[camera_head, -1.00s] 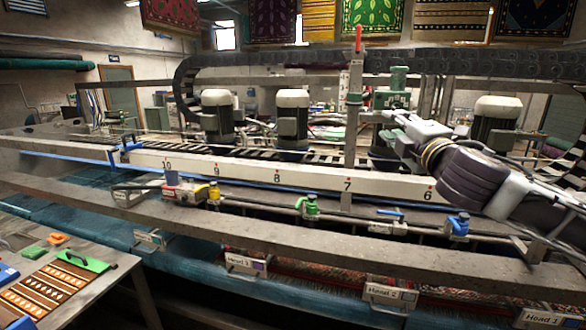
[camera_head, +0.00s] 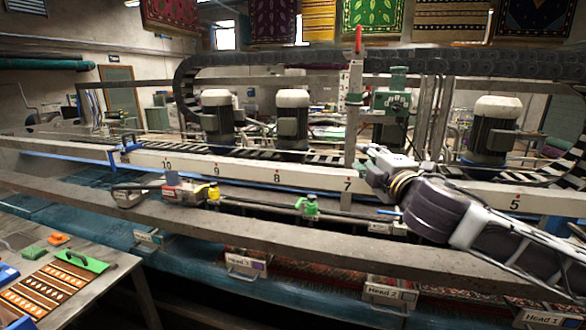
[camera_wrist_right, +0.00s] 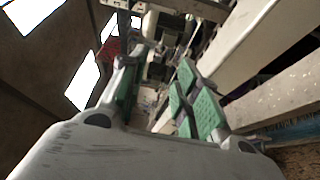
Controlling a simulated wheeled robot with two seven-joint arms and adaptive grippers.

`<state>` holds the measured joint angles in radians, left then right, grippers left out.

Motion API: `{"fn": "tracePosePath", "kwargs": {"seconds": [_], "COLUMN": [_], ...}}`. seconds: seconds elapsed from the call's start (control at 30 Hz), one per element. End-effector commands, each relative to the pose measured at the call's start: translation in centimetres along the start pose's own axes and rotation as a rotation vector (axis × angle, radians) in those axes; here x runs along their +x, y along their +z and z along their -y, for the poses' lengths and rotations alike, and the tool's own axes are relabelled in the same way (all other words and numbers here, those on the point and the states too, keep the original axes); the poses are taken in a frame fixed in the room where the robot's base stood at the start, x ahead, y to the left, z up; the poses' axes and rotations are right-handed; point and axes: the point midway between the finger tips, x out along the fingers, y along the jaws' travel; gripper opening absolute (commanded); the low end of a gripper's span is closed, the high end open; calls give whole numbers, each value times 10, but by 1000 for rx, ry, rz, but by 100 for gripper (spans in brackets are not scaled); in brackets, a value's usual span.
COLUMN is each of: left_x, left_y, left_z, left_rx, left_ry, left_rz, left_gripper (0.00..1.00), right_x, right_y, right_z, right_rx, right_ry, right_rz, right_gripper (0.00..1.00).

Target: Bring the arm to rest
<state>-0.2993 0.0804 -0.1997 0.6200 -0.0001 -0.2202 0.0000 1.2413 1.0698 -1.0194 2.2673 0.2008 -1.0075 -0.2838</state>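My right arm comes in from the right edge of the head view, in front of the white numbered beam (camera_head: 262,172). Its gripper (camera_head: 368,163) is at the arm's left end, near the beam's number 7 and small in this view. In the right wrist view the two fingers with green pads stand apart, with a clear gap between them, so the right gripper (camera_wrist_right: 155,92) is open. Nothing shows between the pads. My left gripper is in neither view.
A red lever (camera_head: 358,40) tops a post behind the gripper. Grey motors (camera_head: 292,120) stand behind the beam. A green valve (camera_head: 308,205) and a box with a yellow part (camera_head: 185,192) sit on the lower rail. A table with a patterned board (camera_head: 50,290) is lower left.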

Motion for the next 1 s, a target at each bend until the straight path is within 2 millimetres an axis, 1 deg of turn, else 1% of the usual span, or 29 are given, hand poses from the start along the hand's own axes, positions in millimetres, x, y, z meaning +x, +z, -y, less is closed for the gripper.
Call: {"fn": "tracePosePath", "kwargs": {"seconds": [0.03,0.1,0.5,0.7,1.0], "left_x": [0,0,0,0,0], "left_y": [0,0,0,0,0], "left_z": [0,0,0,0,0], "left_rx": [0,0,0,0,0], "left_ry": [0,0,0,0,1], "left_rz": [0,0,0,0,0], "left_gripper": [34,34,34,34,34], "right_x": [0,0,-7,-13,-25], "right_y": [-5,-12,-39,-50,-61], "right_z": [10,21,79,107,149], "right_rx": [17,38,169,243,362], "right_ry": [-15,-32,-133,-184,-267], "right_rz": [-6,-12,-24,-20,2], "right_gripper": [32,32,32,32,32]}}
